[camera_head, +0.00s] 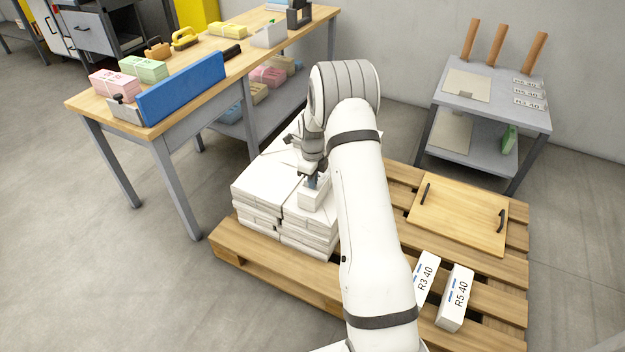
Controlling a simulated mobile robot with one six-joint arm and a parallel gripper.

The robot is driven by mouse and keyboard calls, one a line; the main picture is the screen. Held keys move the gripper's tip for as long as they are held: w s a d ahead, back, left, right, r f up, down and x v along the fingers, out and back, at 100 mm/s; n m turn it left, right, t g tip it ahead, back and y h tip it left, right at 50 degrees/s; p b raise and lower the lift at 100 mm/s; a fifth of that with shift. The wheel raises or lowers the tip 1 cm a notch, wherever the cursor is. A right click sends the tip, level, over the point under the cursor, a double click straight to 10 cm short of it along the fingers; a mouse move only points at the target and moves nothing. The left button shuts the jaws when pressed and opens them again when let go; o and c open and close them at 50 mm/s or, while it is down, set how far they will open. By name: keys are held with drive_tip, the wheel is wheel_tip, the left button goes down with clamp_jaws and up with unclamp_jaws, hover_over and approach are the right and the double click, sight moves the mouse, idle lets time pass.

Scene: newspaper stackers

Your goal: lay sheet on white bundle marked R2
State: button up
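White bundles are stacked on the wooden pallet (265,255), left of my arm. A small white block (313,199) sits on top of the stack, right under my gripper (312,184). My gripper points down at this block; its fingers are too small and partly hidden to show whether they hold it. No R2 mark is readable. Two white bundles lie on the pallet at the front right, marked R3 40 (426,275) and R5 40 (456,297). A flat beige sheet (466,86) lies on the grey side table, and another (452,132) on its lower shelf.
A wooden board with black handles (460,213) lies on the pallet, right of my arm. A workbench (88,103) with pink, green and yellow bundles and a blue bar (182,88) stands left.

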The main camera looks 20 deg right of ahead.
drive_tip(key=o, duration=0.5)
